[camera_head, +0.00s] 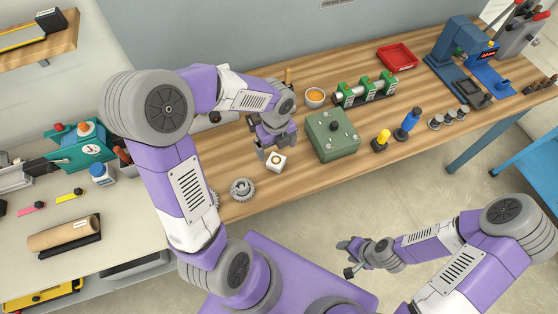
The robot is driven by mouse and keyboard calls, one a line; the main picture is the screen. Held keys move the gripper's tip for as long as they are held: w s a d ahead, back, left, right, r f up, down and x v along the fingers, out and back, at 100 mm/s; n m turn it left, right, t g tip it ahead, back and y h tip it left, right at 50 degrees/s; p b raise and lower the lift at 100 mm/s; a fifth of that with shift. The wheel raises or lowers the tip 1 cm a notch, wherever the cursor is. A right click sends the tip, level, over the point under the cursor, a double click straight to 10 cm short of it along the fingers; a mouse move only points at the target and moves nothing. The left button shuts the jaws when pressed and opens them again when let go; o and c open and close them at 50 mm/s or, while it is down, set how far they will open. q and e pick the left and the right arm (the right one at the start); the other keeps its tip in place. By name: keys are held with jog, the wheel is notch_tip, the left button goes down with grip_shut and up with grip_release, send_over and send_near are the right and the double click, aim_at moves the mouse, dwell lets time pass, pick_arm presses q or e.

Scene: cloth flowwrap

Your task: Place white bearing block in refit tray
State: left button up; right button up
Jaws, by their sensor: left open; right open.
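The white bearing block (276,163), a small cube with a round brownish opening on top, sits near the front edge of the wooden bench. My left gripper (276,149) is open at the block's far side, its fingers pointing down. I cannot tell whether a finger touches the block. A red tray (397,58) lies at the back of the bench, right of centre; no label marking it as the refit tray is readable. My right gripper (350,257) is open and empty, over the floor in front of the bench.
Right of the block stands a green box (333,138) with a black knob. An orange-filled bowl (315,97) and a shaft with green blocks (365,91) stand behind it. Yellow (381,140) and blue (408,124) bottles are farther right. A gear (242,189) lies left of the block.

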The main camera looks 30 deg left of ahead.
aim_at(276, 160)
pick_arm(q)
jog(key=shift+s+f, duration=0.35)
jog(key=shift+f, duration=0.5)
notch_tip(276, 160, down, 5)
jog(key=shift+d+r+b, duration=0.1)
jog(key=shift+d+b, duration=0.05)
jog(key=shift+b, duration=1)
jog(key=shift+r, duration=0.1)
jog(key=c, duration=1.2)
